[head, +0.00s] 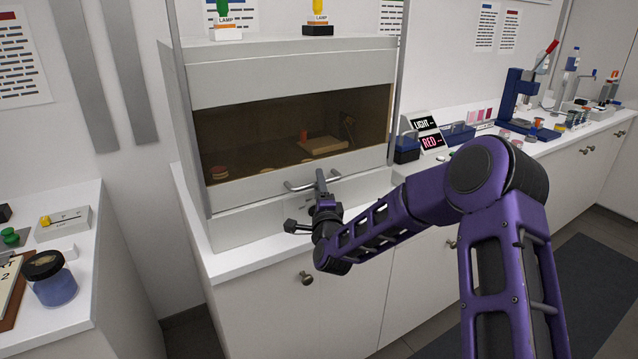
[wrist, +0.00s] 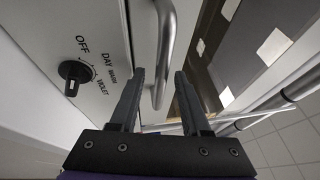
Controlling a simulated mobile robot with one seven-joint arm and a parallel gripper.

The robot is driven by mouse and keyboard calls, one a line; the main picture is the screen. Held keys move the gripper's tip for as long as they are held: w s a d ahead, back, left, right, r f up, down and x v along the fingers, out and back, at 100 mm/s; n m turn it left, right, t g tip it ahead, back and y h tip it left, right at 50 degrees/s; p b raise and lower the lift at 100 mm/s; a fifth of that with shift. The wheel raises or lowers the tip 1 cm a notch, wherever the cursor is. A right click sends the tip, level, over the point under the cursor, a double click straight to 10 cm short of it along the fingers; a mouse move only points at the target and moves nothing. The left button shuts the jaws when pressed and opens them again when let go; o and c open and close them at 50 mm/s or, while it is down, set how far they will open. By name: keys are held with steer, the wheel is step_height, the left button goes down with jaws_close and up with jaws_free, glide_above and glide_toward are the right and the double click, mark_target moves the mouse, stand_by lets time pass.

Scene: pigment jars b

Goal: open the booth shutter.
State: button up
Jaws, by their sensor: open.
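The booth (head: 290,92) stands on the white counter. Its shutter, a brown see-through pane (head: 255,135) with a pale lower rail (head: 245,190), is down across the front. The shutter's metal bar handle (head: 296,187) sits on that rail; it also shows in the wrist view (wrist: 168,40). My gripper (head: 321,178) is at the handle in the head view. In the wrist view my gripper (wrist: 160,75) is open, with the handle bar between its two fingers in the picture. I cannot tell whether the fingers touch the bar.
A black dial (wrist: 73,75) marked OFF, DAY and VIOLET is on the panel beside the handle. Two lamp buttons (head: 222,20) (head: 319,18) stand on top of the booth. A LIGHT/RED sign (head: 428,130) stands right of it. A blue jar (head: 52,280) is on the left counter.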

steer(key=shift+w, duration=0.25)
jaws_close()
stand_by(1.4)
